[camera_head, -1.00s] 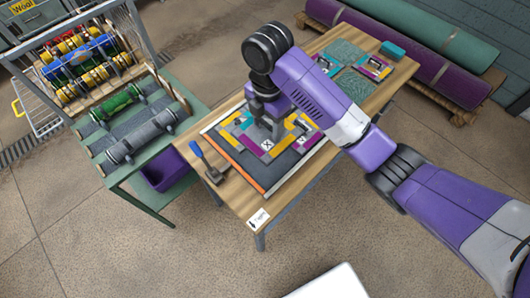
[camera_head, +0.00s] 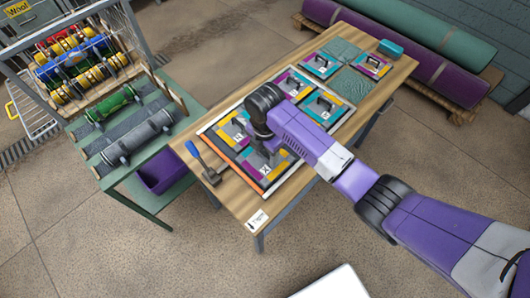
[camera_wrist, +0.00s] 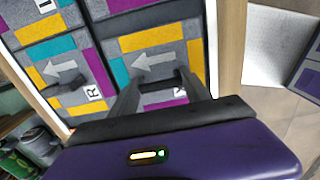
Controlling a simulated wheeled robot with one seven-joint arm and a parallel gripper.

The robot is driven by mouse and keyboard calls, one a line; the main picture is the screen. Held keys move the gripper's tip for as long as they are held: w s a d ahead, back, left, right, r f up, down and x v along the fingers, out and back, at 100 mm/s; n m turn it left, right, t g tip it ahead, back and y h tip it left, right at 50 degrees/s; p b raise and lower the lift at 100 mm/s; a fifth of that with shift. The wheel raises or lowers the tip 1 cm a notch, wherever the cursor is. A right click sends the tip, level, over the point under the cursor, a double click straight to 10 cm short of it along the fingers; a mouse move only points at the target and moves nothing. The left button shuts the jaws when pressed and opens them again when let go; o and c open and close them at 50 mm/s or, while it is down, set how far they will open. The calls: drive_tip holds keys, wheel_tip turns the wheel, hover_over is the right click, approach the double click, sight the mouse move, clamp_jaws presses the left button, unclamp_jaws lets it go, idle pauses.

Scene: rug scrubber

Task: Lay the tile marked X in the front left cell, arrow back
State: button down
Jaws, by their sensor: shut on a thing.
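My gripper (camera_head: 268,158) is shut on the black handle of the tile marked X (camera_head: 265,170). The tile is grey with yellow, teal and purple edge strips. It is at the cell nearest the bottom of the tiling frame (camera_head: 244,176) in the head view. I cannot tell whether it rests fully on the bottom. In the wrist view the tile (camera_wrist: 182,48) lies between my fingers, its letter partly hidden. Its white arrow points left, toward a neighbouring tile (camera_wrist: 72,45) whose letter looks like R. That neighbour also shows in the head view (camera_head: 231,126).
Loose tiles (camera_head: 372,66) lie at the table's far end. A blue-handled tool (camera_head: 208,175) lies beside the frame. A green bench (camera_head: 150,190) with rollers stands left.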

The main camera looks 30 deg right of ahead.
sight(265, 154)
drive_tip(key=shift+f, duration=0.2)
drive_tip(key=shift+f, duration=0.15)
drive_tip(key=shift+c, duration=2.4)
unclamp_jaws()
wheel_tip(265, 154, up, 12)
drive_tip(key=b, duration=0.1)
